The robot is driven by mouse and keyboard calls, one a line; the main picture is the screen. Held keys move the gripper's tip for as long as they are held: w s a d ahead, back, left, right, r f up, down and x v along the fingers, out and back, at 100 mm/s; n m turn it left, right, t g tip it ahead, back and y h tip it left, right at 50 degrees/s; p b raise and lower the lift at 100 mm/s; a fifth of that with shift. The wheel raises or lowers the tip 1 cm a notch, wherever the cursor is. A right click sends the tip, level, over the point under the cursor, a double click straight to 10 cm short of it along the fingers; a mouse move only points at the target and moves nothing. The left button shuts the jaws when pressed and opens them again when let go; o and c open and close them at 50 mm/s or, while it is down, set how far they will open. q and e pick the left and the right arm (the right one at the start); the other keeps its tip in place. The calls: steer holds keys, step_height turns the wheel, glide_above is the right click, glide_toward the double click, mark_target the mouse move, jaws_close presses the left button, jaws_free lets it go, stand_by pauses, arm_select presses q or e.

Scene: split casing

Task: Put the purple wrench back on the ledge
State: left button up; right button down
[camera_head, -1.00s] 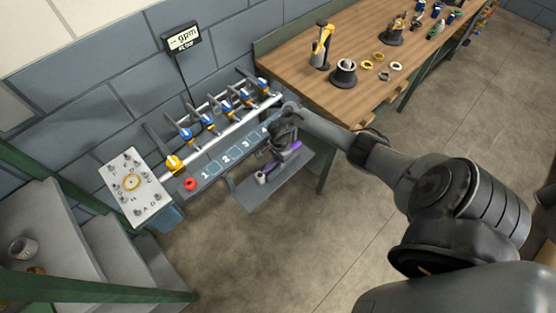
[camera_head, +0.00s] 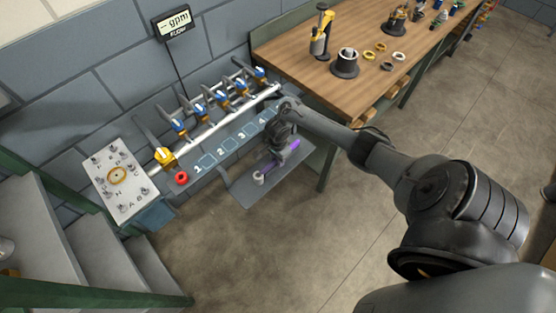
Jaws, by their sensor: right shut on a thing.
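The purple wrench (camera_head: 294,145) lies over the grey ledge (camera_head: 247,194), in front of the numbered panel. Its purple handle shows to the right of my gripper, and a pale ring-shaped end (camera_head: 259,178) shows to the left. My right gripper (camera_head: 277,157) is shut on the wrench, and its fingers are mostly hidden behind its own body. I cannot tell whether the wrench touches the ledge or hangs just above it. My left gripper is not in view.
Behind the ledge is a panel with numbered squares (camera_head: 224,145), a red knob (camera_head: 181,178) and a pipe with several blue-handled valves (camera_head: 221,97). A wooden workbench (camera_head: 300,67) with parts stands at the right. A white lettered board (camera_head: 117,175) and grey steps (camera_head: 96,245) are at the left.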

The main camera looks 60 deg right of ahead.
stand_by(0.4)
steer(key=c, duration=0.8)
jaws_free()
steer(key=shift+f, duration=0.1)
steer(key=shift+r+p, duration=0.5)
steer(key=shift+r, duration=0.15)
step_height(320, 180, up, 8)
steer(key=p, duration=0.6)
steer(key=shift+r+p, duration=0.8)
